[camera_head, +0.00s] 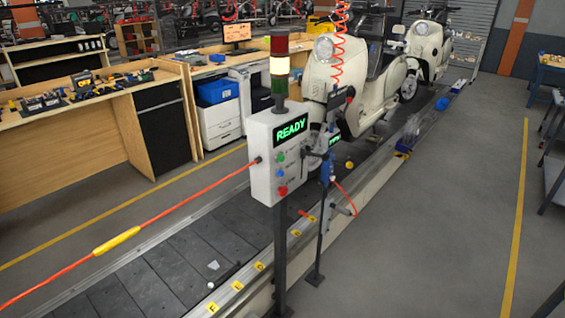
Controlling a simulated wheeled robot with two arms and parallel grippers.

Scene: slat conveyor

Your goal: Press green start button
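A white control box (262,183) stands on a dark post beside the slat conveyor (176,268). Its display (291,127) reads "READY" in green letters. On its front face, a green button (281,157) sits at the top, a blue button (280,173) below it and a red button (283,190) at the bottom. The green button is small, and I cannot tell whether it is pressed in. Neither of my grippers shows in the head view.
A signal tower (279,66) tops the box, its middle section bright. A blue tool (326,168) on a stand is just right of it. An orange cable (176,207) runs left. Cream scooters (339,75) stand on the conveyor behind. Open floor (430,230) lies right.

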